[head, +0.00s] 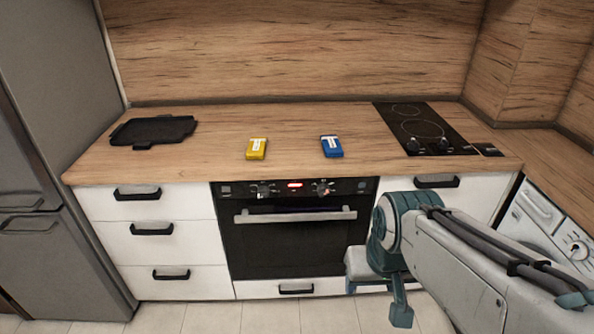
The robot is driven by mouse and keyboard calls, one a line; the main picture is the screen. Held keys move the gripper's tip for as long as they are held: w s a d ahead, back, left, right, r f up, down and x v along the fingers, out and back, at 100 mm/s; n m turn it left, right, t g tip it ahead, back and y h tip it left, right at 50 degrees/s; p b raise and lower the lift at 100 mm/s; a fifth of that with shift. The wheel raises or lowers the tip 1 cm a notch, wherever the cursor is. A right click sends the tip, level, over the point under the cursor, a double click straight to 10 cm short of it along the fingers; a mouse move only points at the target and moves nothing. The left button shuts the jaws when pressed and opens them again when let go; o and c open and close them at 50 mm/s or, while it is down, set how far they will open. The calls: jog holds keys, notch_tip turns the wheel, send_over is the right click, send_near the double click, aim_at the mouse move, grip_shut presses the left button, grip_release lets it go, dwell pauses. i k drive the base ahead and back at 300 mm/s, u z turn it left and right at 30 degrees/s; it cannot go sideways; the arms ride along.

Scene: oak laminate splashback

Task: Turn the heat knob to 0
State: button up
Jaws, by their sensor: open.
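The black built-in oven (295,245) has two knobs on its front panel, a left knob (263,190) and a right knob (322,188), with a red lit display (295,184) between them. The cooktop also has a left knob (411,146) and a right knob (443,146) at its front edge. I cannot tell which of these is the heat knob, and the dial markings are too small to read. My gripper (378,296) is open and points down in front of the cabinet, low and to the right of the oven, apart from all knobs.
A black grill pan (153,131), a yellow packet (256,149) and a blue packet (331,146) lie on the wooden counter. The black cooktop (425,122) is at the right. The oven handle (295,216) juts out below the panel. A washing machine (550,222) stands at the right.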

aim_at(323, 189)
jog(key=k, duration=0.5)
jog(key=z, duration=1.6)
jog(key=i, duration=1)
jog(key=u, duration=1.65)
